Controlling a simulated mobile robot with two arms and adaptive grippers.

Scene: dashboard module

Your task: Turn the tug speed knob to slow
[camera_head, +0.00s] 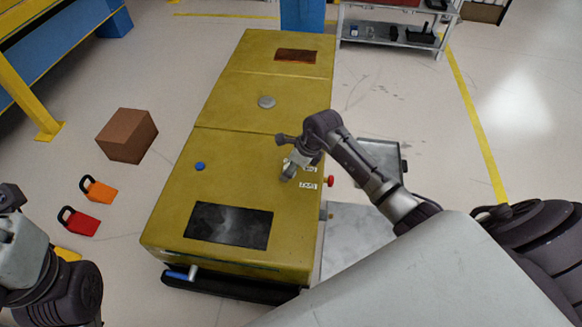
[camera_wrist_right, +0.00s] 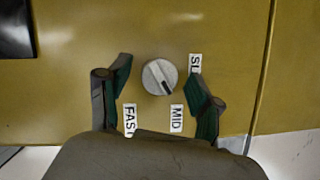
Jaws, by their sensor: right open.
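The tug speed knob (camera_wrist_right: 159,76) is a round grey dial with a dark pointer line on the yellow panel. Its line points down and right, toward the MID label (camera_wrist_right: 177,118). The FAST label (camera_wrist_right: 129,119) is at lower left, and the SLOW label (camera_wrist_right: 195,63) is at upper right, partly hidden by a finger. My right gripper (camera_head: 289,172) is open over the yellow dashboard module (camera_head: 240,150). In the right wrist view its fingers stand on both sides of the knob, with gaps showing. In the head view the gripper hides the knob. Only links of my left arm show.
The module carries a blue button (camera_head: 200,166), a dark screen (camera_head: 228,226), a grey disc (camera_head: 266,102) and a red side knob (camera_head: 331,181). A brown box (camera_head: 127,135) and orange (camera_head: 98,190) and red (camera_head: 78,221) handled pieces lie left on the floor.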

